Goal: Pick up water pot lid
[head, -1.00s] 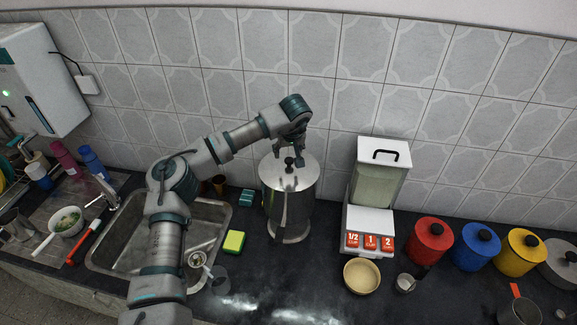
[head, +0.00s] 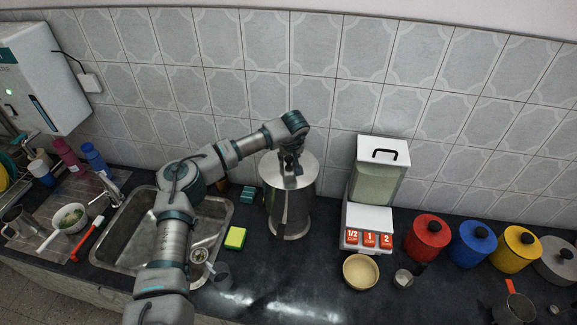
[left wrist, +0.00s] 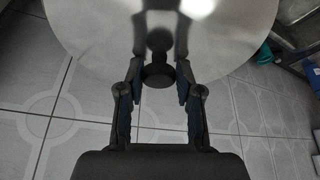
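The steel water pot (head: 298,208) stands upright on the dark counter, with its round shiny lid (head: 306,172) on top. In the left wrist view the lid (left wrist: 85,30) fills the top, and its black knob (left wrist: 158,72) shows between my fingers. My left gripper (head: 290,163) is over the lid, reaching down at the knob, which it mostly hides in the head view. In the left wrist view the two fingers of my left gripper (left wrist: 161,45) are apart on either side of the knob, with a small gap visible. My right gripper is not in view.
A white dispenser (head: 370,215) stands right of the pot, with a tan bowl (head: 361,271) in front. The sink (head: 225,222) and a yellow-green sponge (head: 235,238) are left. Red (head: 428,237), blue (head: 472,245) and yellow (head: 516,249) canisters stand at right. The tiled wall is close behind.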

